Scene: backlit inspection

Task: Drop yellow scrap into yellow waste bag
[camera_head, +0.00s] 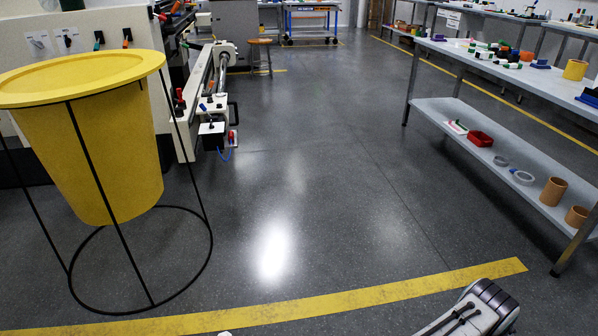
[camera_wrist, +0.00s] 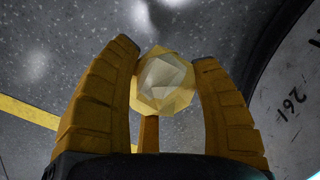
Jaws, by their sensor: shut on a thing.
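The yellow waste bag (camera_head: 90,150) hangs in a black wire stand at the left of the head view. Its wide yellow rim (camera_head: 130,68) is at the top; the inside is hard to make out from here. In the wrist view, my gripper (camera_wrist: 165,85) is shut on a faceted, pale yellow piece of scrap (camera_wrist: 163,83). The scrap sits between the two yellow-brown ribbed fingers, near their tips. The gripper and scrap are not visible in the head view, where only part of my arm shows at the bottom right. The bag does not clearly show in the wrist view.
A metal shelf bench (camera_head: 520,150) with tools, a red tray (camera_head: 480,138) and brown cups stands at the right. A machine (camera_head: 205,100) stands behind the bag. A yellow floor line (camera_head: 350,300) crosses the front. The grey floor in the middle is clear.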

